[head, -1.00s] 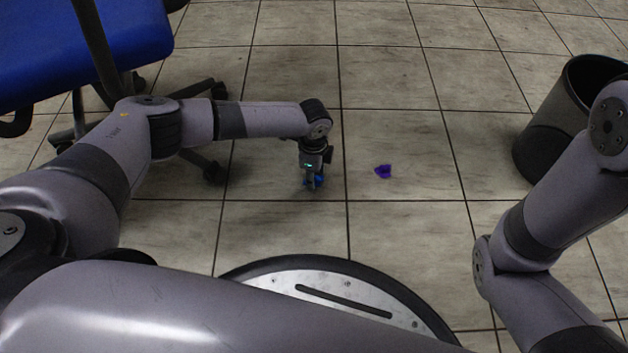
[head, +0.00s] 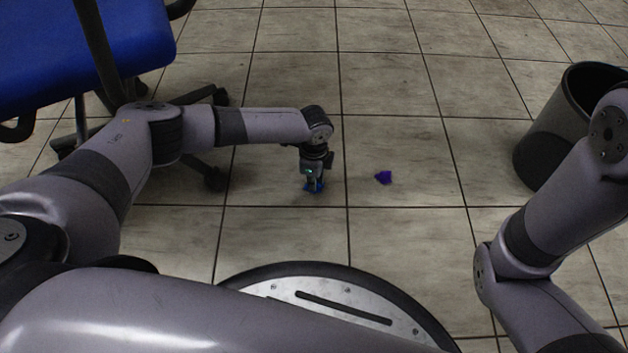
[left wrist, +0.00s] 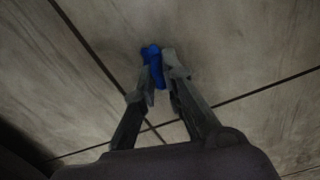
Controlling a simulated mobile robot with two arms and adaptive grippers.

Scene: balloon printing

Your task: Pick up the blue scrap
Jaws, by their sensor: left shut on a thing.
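The blue scrap (left wrist: 153,62) is a small bright blue piece between the fingertips in the left wrist view. It also shows at the tip of the gripper in the head view (head: 313,187). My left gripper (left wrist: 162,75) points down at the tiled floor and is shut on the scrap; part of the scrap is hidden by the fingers. In the head view my left gripper (head: 312,184) is low, at or close to the floor; I cannot tell whether the scrap still touches it. My right gripper is out of view.
A purple scrap (head: 383,177) lies on the floor to the right of my left gripper. A dark bin (head: 562,125) stands at the right. A blue office chair (head: 85,45) with dark legs is at the left.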

